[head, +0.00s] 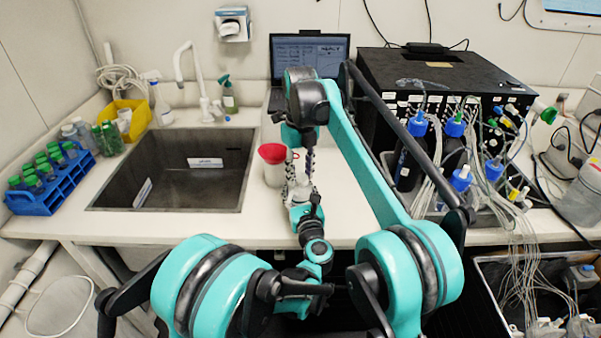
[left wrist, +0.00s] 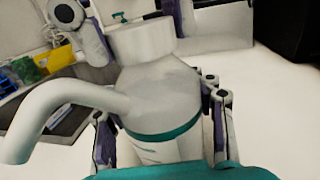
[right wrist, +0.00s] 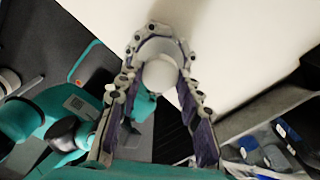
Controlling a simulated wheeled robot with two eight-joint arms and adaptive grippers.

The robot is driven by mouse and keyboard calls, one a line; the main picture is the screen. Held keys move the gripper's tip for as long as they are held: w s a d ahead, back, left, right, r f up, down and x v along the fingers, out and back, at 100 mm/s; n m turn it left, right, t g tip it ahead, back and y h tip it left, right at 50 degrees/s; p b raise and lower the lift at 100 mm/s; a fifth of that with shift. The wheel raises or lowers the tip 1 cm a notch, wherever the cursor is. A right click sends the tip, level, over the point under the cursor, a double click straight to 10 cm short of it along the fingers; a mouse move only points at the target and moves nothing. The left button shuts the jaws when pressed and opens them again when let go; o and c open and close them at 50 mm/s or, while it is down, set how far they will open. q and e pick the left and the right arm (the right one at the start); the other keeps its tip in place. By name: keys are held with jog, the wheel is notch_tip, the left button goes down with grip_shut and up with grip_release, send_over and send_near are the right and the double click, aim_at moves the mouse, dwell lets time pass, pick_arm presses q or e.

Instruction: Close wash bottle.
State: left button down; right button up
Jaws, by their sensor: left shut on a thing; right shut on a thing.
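The white wash bottle (left wrist: 165,90) stands close in the left wrist view, with a thick curved spout (left wrist: 50,100) to the left and a teal band (left wrist: 165,134) below its shoulder. Its wide white cap (left wrist: 140,40) sits at the top; whether it is fully seated cannot be told. My left gripper (head: 303,208) is shut around the bottle's body, a finger on each side. My right gripper (head: 303,178) comes down from above and is shut on the cap, which shows as a pale round shape (right wrist: 160,76) between its fingers in the right wrist view.
A white container with a red funnel top (head: 272,152) stands just left of the grippers. The sink (head: 200,165) lies further left, beside a blue rack (head: 50,190) of green-capped tubes. Blue-capped bottles (head: 455,128) with tubing crowd the right. A laptop (head: 310,52) stands behind.

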jog(key=o, duration=0.7)
jog(key=shift+r, duration=0.1)
jog(key=shift+r, duration=2.2)
jog(key=shift+c, duration=0.3)
